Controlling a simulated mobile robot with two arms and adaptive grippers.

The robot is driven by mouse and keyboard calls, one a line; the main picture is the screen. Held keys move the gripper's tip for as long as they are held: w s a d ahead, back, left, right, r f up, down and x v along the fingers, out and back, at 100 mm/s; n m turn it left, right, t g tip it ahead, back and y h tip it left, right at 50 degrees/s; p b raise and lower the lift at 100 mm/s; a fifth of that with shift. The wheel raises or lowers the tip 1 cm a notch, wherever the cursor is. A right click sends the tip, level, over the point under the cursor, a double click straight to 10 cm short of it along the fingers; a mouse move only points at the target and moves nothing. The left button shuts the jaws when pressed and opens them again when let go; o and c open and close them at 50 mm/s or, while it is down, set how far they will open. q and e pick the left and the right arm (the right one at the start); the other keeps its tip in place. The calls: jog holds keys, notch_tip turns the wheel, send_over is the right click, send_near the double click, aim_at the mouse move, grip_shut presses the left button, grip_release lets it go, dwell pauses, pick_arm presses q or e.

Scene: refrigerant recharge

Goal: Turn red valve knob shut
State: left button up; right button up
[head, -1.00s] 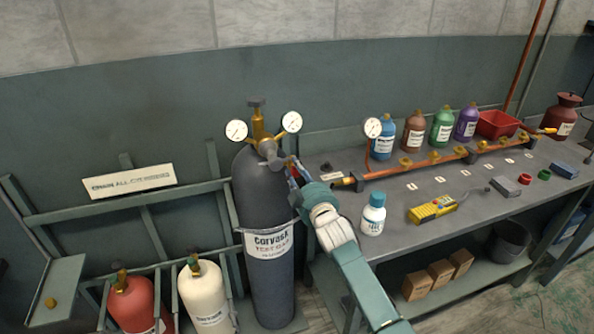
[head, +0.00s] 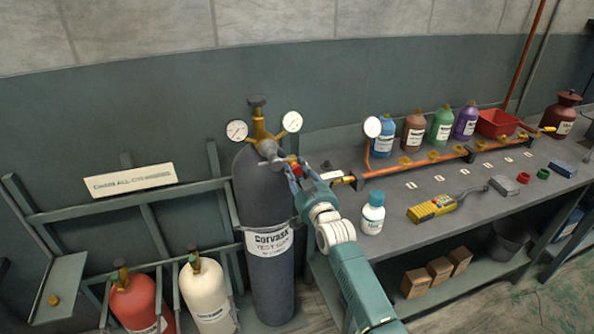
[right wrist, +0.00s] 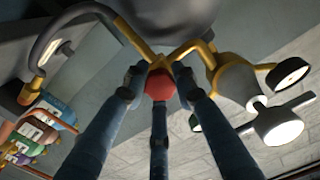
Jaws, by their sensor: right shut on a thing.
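The red valve knob (head: 295,168) sits on the regulator of the tall dark Corvask test gas cylinder (head: 265,215). My right gripper (head: 299,177) reaches it from the right front and is shut on the knob. In the right wrist view the red knob (right wrist: 160,84) lies between the fingertips of my right gripper (right wrist: 160,95), with fingers on its left, right and lower sides. The brass regulator body (head: 261,128) carries two round gauges. The fingers partly hide the knob in the head view. My left gripper is in neither view.
The grey bench (head: 395,190) on the right holds a copper manifold (head: 415,162), a white bottle (head: 373,213) and a yellow meter (head: 432,207). A red cylinder (head: 138,303) and a cream cylinder (head: 206,297) stand in the rack at lower left.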

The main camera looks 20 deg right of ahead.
dwell(0.5)
jog(key=o, duration=1.2)
jog(key=shift+c, duration=0.2)
jog(key=s, duration=1.2)
jog(key=shift+d, duration=0.2)
jog(key=shift+f, duration=0.1)
